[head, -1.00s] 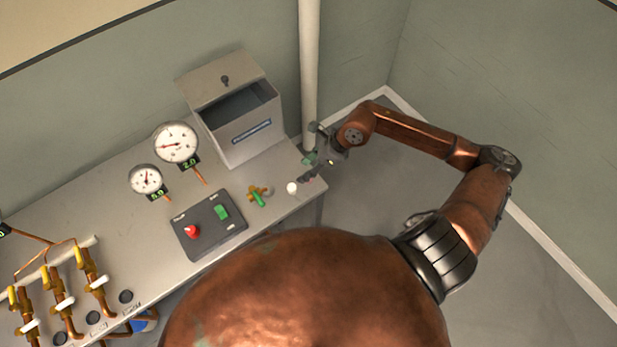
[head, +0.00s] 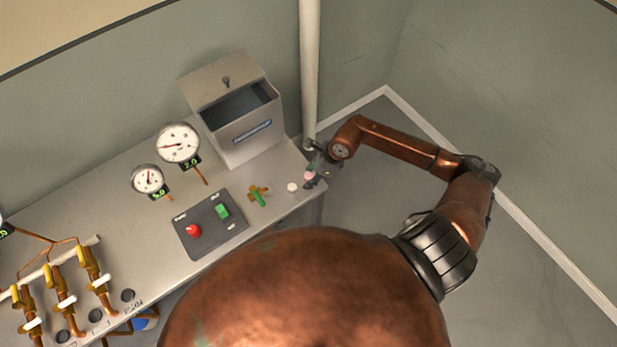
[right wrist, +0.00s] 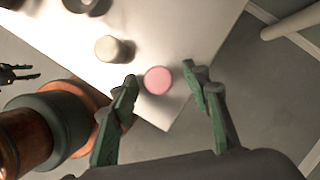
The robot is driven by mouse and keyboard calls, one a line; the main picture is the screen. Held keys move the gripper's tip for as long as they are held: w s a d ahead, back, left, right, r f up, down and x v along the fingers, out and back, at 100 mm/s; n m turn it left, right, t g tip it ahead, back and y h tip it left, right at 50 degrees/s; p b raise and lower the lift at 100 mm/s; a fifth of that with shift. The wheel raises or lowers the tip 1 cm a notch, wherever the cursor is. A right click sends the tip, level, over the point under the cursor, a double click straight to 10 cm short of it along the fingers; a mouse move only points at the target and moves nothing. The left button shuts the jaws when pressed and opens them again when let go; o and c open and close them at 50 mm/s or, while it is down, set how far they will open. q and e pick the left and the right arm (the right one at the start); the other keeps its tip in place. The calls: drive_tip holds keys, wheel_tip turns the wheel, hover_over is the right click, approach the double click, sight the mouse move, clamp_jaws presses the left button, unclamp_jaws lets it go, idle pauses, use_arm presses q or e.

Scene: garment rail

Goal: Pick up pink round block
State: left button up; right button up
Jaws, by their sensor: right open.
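The pink round block (right wrist: 158,80) lies near the corner of the grey bench (right wrist: 185,30). In the right wrist view it shows between the open fingertips of my right gripper (right wrist: 165,88), closer to the left one. In the head view the pink block (head: 309,175) shows at the bench's right end, beside my right gripper (head: 312,167), which partly crowds it. The gripper is empty; whether a finger touches the block I cannot tell. My left gripper is not in the head view; a dark claw-like shape at the right wrist view's left edge is unclear.
A white round block (head: 292,187) stands just left of the pink one. A green-handled valve (head: 258,196), a control panel with a red button (head: 193,231) and an open grey box (head: 240,120) are farther left. A vertical pipe (head: 310,70) rises behind the bench corner.

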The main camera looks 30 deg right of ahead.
clamp_jaws()
idle(0.4)
drive_tip(key=shift+r, duration=0.15)
